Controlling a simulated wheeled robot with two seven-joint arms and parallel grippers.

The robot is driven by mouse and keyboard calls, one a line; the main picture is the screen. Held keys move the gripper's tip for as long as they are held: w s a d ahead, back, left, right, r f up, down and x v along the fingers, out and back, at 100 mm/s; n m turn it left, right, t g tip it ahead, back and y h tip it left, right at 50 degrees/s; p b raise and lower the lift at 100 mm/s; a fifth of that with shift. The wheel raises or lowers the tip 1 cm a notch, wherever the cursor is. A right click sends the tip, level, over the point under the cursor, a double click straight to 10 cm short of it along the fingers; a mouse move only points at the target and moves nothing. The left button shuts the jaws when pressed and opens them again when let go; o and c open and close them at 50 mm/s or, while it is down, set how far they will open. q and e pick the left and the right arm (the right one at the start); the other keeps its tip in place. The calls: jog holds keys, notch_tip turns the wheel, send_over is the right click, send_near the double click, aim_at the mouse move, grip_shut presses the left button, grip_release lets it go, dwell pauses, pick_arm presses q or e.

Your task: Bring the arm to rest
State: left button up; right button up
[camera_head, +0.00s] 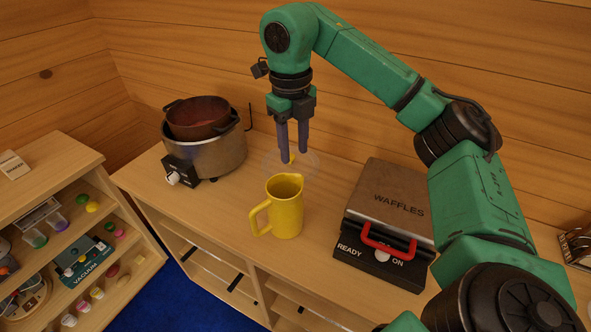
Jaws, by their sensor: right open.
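My right arm, green with dark joints, reaches in from the right of the head view. Its gripper (294,156) points down above the wooden counter (225,204), behind and above a yellow pitcher (286,208). The two fingers are apart with a narrow gap and hold nothing that I can make out. A small yellow bit and a faint clear round thing (307,164) show near the fingertips; I cannot tell what the bit is. The pitcher stands upright with its handle to the left. My left gripper is not in view.
A steel cooker (218,156) with a reddish pot (198,118) in it stands left on the counter. A waffle maker (385,210) with a red handle stands right, close to my arm. A shelf unit (48,168) with small items is at far left. The log wall is behind.

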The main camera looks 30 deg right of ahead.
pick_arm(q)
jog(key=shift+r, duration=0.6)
pick_arm(e)
notch_tip(320, 180, up, 2)
jog(key=shift+r, duration=0.1)
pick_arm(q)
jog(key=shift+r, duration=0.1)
